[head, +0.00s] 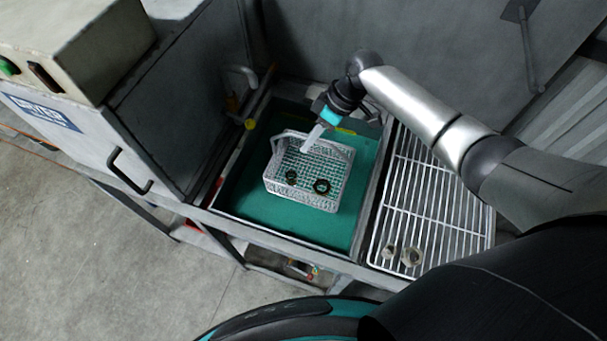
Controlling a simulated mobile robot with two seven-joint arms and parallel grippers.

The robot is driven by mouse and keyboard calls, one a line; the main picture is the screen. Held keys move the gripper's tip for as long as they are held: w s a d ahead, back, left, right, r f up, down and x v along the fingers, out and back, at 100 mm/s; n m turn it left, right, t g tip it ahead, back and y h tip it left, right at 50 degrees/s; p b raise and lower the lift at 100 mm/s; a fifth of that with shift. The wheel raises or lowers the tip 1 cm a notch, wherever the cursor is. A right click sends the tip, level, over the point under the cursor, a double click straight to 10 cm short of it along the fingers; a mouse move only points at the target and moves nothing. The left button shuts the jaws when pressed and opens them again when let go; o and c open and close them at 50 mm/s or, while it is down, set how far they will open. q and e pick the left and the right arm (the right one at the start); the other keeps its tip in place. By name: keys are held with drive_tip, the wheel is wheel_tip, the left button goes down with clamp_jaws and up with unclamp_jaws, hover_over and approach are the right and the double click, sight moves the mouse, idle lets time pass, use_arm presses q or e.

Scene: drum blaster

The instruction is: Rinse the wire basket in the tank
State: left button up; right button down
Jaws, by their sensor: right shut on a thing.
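The wire basket (308,192) is white-grey mesh with a raised handle and shows inside the outline of the tank. Two dark round parts (321,186) lie in it. The tank (245,208) has a green-teal interior. My right gripper (310,142) reaches in from the right and is shut on the basket at its far side, near the handle. I cannot tell how deep the basket sits in the tank. My left gripper is not in view.
A wire drain rack (437,200) lies right of the tank, with small round metal parts (411,257) at its near end. A grey cabinet (75,125) with a black handle stands to the left. A curved tap (241,74) is at the tank's back left.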

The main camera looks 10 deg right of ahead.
drive_tip(key=shift+r, duration=3.2)
drive_tip(key=shift+w, duration=0.1)
